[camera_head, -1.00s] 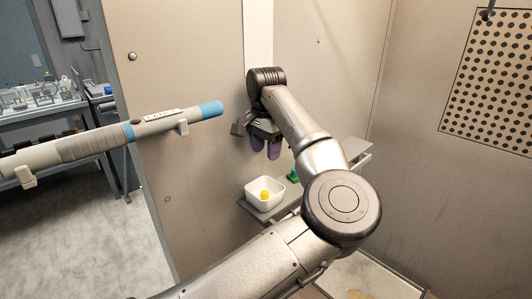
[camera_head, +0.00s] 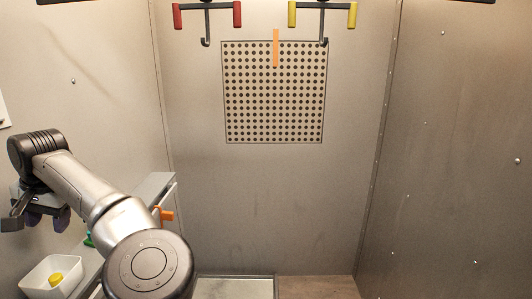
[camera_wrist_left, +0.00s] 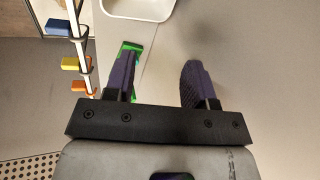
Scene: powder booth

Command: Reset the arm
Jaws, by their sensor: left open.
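My left arm comes in from the left in the head view, bent at a large round joint. My left gripper (camera_head: 46,221) is above a shelf, near a white bowl. Its purple fingers show in the left wrist view (camera_wrist_left: 156,78), spread apart with nothing between them. A green object (camera_wrist_left: 131,48) lies beyond one finger, which partly covers it; I cannot tell whether they touch. My right arm and right gripper are not in view.
The white bowl (camera_head: 37,272) holds a yellow item (camera_head: 56,279) on the grey shelf (camera_head: 149,188). Red (camera_head: 207,14) and yellow (camera_head: 322,14) handled hooks hang above a perforated panel (camera_head: 275,92).

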